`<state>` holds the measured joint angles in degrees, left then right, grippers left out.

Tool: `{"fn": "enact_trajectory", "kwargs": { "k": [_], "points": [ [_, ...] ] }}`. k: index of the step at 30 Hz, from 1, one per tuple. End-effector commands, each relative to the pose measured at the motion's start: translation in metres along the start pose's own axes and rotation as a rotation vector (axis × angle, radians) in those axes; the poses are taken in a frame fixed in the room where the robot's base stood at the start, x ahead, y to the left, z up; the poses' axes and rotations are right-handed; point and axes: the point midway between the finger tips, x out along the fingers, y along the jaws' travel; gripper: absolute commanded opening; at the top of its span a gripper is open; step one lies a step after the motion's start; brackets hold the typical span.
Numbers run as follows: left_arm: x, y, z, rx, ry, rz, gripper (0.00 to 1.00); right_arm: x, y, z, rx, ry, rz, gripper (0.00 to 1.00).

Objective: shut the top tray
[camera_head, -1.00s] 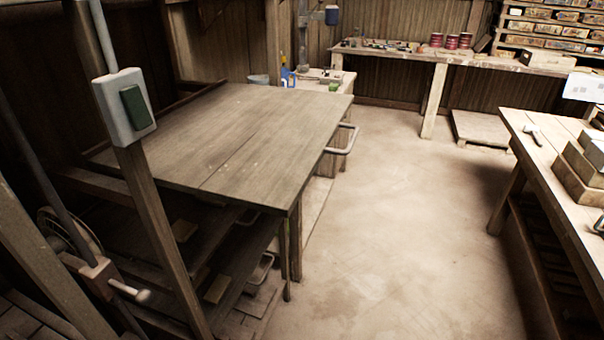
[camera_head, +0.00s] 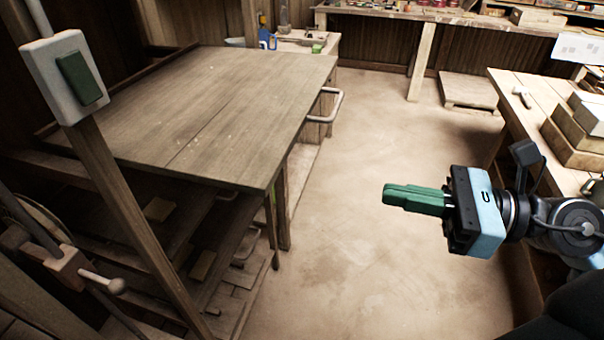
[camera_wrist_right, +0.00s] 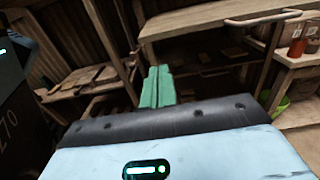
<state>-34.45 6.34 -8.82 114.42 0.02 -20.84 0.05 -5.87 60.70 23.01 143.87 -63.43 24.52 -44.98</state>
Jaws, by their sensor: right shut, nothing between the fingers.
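The top tray (camera_head: 205,115) is a wide flat wooden board at the left of the head view. It juts out of the dark wooden rack over the floor. Its pale bar handle (camera_head: 330,105) sticks out from its right edge, and a handle also shows at the upper right of the right wrist view (camera_wrist_right: 262,20). My right gripper (camera_head: 400,196) has green fingers, closed together and empty. It is over the open floor, right of the tray and apart from the handle. Its fingers also show in the wrist view (camera_wrist_right: 157,88). My left gripper is not in view.
A post with a switch box (camera_head: 68,75) stands at the near left. Lower shelves (camera_head: 150,225) hold flat tiles. A workbench (camera_head: 515,95) with stacked boxes (camera_head: 575,140) is at the right. Open floor (camera_head: 340,240) lies between.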

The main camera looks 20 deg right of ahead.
Motion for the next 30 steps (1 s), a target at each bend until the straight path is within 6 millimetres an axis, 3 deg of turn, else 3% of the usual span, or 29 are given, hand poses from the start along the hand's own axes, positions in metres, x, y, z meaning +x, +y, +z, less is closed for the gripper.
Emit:
{"fn": "enact_trajectory", "kwargs": {
  "k": [9,30],
  "points": [
    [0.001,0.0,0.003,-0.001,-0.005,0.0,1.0,0.023,0.0,0.0,-0.002,0.002,0.0,0.0],
    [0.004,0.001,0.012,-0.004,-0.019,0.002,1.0,0.056,0.0,0.0,0.002,-0.007,0.004,0.0]
  ]
}}
